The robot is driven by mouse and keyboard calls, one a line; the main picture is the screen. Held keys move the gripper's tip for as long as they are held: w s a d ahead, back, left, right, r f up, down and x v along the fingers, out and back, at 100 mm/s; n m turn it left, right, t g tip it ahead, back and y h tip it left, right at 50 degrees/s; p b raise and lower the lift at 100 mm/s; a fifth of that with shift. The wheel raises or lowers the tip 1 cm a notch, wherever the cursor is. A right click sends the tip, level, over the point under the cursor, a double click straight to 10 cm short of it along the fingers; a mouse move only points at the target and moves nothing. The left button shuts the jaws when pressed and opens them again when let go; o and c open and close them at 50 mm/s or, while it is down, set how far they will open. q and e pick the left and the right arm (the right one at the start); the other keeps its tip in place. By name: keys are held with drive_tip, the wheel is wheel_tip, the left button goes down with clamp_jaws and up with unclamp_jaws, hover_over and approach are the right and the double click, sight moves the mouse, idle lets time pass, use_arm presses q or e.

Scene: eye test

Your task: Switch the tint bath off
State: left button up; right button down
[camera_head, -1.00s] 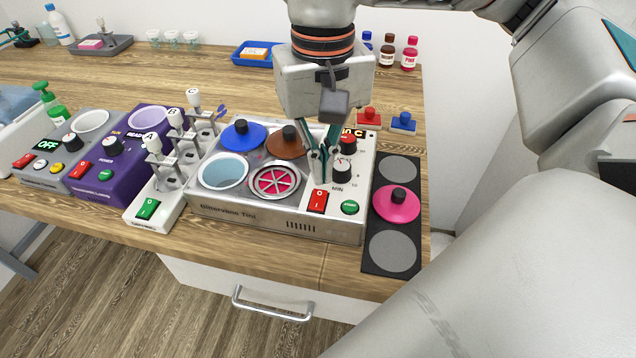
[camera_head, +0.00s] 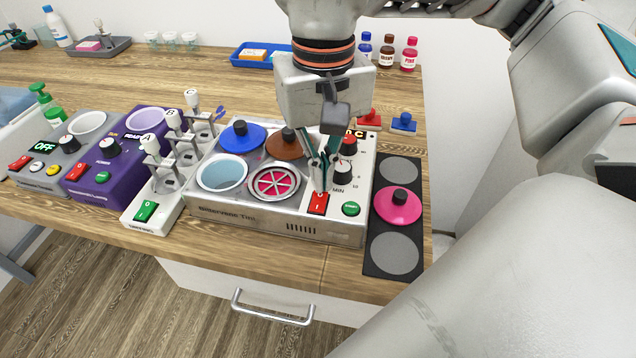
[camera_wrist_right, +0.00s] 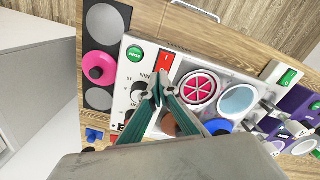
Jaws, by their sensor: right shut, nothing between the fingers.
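The tint bath (camera_head: 215,213) is a silver box on the wooden bench. Its top has a blue-lined pot, a pot with a pink segmented insert, and blue and brown lids. Its white panel carries a red rocker switch (camera_head: 317,204), a green start button (camera_head: 351,209) and two dark knobs. My right gripper (camera_head: 320,187) is shut and empty, pointing down just behind the red switch. In the right wrist view its fingertips (camera_wrist_right: 159,84) are close to the switch (camera_wrist_right: 166,64); I cannot tell whether they touch it. The switch's position is unclear. My left gripper is not in view.
A black mat (camera_head: 393,167) with a pink lid (camera_head: 398,206) lies right of the bath. A white stand (camera_head: 144,212) with a green switch, a purple unit (camera_head: 110,172) and a grey unit (camera_head: 48,181) stand left. Red and blue stamp-like blocks and bottles are behind.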

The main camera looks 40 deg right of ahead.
sight(322, 194)
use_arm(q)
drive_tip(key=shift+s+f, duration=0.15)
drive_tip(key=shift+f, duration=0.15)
use_arm(e)
drive_tip(key=shift+f, duration=0.45)
drive_tip(key=shift+r+p, duration=0.95)
drive_tip(key=shift+r, duration=0.85)
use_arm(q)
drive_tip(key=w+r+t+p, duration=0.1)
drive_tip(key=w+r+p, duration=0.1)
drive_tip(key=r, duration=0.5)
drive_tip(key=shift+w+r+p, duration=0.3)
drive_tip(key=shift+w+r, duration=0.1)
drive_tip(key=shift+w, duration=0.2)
use_arm(e)
wheel_tip(322, 194, up, 4)
drive_tip(key=shift+f, duration=0.25)
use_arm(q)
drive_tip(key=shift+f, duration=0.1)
